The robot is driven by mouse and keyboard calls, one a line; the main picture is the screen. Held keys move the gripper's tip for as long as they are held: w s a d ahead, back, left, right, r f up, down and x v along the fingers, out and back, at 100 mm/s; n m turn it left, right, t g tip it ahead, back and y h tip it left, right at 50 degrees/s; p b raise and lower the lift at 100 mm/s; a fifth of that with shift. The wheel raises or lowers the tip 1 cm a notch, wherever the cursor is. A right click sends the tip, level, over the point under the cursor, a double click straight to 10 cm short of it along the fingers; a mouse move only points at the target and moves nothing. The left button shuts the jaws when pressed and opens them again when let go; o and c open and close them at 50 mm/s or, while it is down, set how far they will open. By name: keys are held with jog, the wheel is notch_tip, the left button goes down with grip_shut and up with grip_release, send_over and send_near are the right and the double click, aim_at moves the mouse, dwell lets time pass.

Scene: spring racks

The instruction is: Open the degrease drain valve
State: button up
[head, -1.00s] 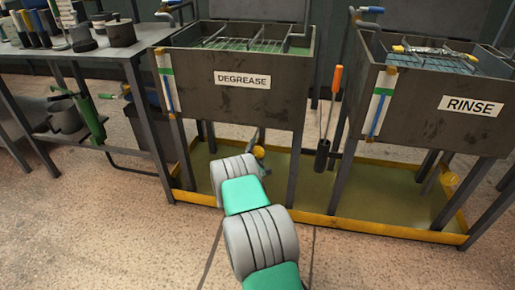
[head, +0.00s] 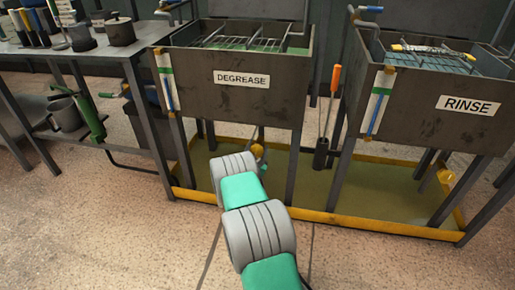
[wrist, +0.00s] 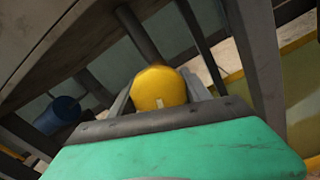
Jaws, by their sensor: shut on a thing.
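The degrease tank (head: 242,97) is a dark box on legs with a DEGREASE label on its front. Its yellow drain valve handle (head: 257,151) shows low beneath it, just past my arm. In the wrist view the rounded yellow handle (wrist: 158,92) sits between the two grey fingers of my gripper (wrist: 158,78), below a dark pipe. My gripper is shut on the handle. In the head view my own arm hides most of the gripper. The handle's exact turn angle is hard to tell.
The rinse tank (head: 425,105) stands to the right, with another yellow handle (head: 446,176) below it. A yellow-edged tray (head: 330,218) lies under both tanks. An orange-handled tool (head: 334,85) stands between them. A workbench (head: 140,58) is at left. Tank legs stand close around my gripper.

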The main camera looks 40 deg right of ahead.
aim_at(256, 154)
jog(key=o, duration=1.3)
jog(key=shift+a, duration=0.1)
jog(key=p+v, duration=0.1)
jog(key=v, duration=0.6)
jog(key=shift+s+a+p, duration=0.25)
jog(key=shift+p, duration=0.05)
